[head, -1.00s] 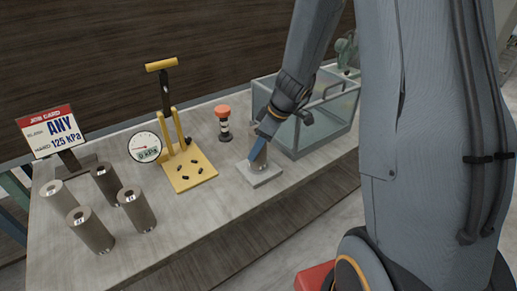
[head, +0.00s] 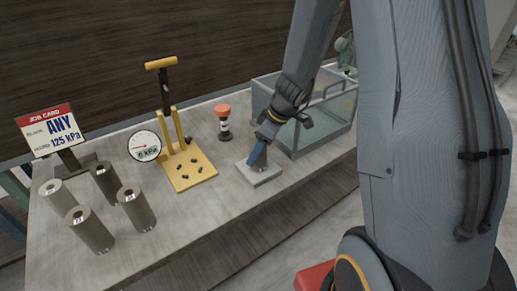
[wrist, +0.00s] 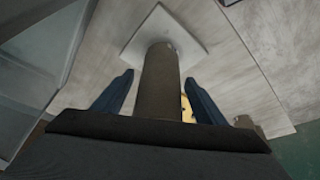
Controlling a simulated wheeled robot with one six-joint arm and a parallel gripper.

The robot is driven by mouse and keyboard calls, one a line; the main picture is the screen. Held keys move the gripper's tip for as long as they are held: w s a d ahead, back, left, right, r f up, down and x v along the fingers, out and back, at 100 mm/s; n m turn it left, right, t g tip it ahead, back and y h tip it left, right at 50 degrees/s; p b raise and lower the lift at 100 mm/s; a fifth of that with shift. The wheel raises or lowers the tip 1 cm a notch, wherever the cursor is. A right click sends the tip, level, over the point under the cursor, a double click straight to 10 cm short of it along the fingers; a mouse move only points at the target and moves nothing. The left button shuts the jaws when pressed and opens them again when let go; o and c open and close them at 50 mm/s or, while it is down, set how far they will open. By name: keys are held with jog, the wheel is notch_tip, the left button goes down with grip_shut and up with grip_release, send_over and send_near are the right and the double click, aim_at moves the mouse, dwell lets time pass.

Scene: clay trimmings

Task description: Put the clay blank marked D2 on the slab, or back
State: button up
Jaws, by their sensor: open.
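My gripper (head: 259,157) points down over the pale square slab (head: 250,178), its blue fingers apart. A grey-brown clay cylinder stands on the slab between the fingers. In the wrist view the cylinder (wrist: 160,88) runs up between the fingers (wrist: 159,78), with a gap on each side, and its far end rests on the slab (wrist: 140,45). No mark can be read on it. In the head view the fingers hide most of it. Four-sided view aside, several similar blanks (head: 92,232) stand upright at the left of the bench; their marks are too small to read.
A yellow press (head: 190,172) with black bits on its base and a gauge (head: 144,146) at 0 kPa stands left of the slab. A red-topped post (head: 223,122) is behind, a glass tank (head: 318,135) right. The job card (head: 50,130) says ANY, 125 kPa.

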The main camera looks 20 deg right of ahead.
jog(key=shift+r, duration=0.15)
jog(key=b+v, duration=0.2)
jog(key=v, duration=1)
jog(key=s+a+f+m+h, duration=0.1)
jog(key=s+f+m, duration=0.1)
jog(key=s+m, duration=0.3)
jog(key=s+a+f+m+g+h, duration=0.1)
jog(key=s+a+f+m+h, duration=0.1)
jog(key=s+m, duration=0.3)
jog(key=s+f, duration=0.1)
jog(key=s, duration=0.3)
jog(key=shift+s+a+f, duration=0.15)
jog(key=shift+s+a, duration=0.05)
jog(key=shift+a, duration=0.15)
jog(key=shift+f+b, duration=0.25)
jog(key=shift+b, duration=0.1)
jog(key=shift+c, duration=0.4)
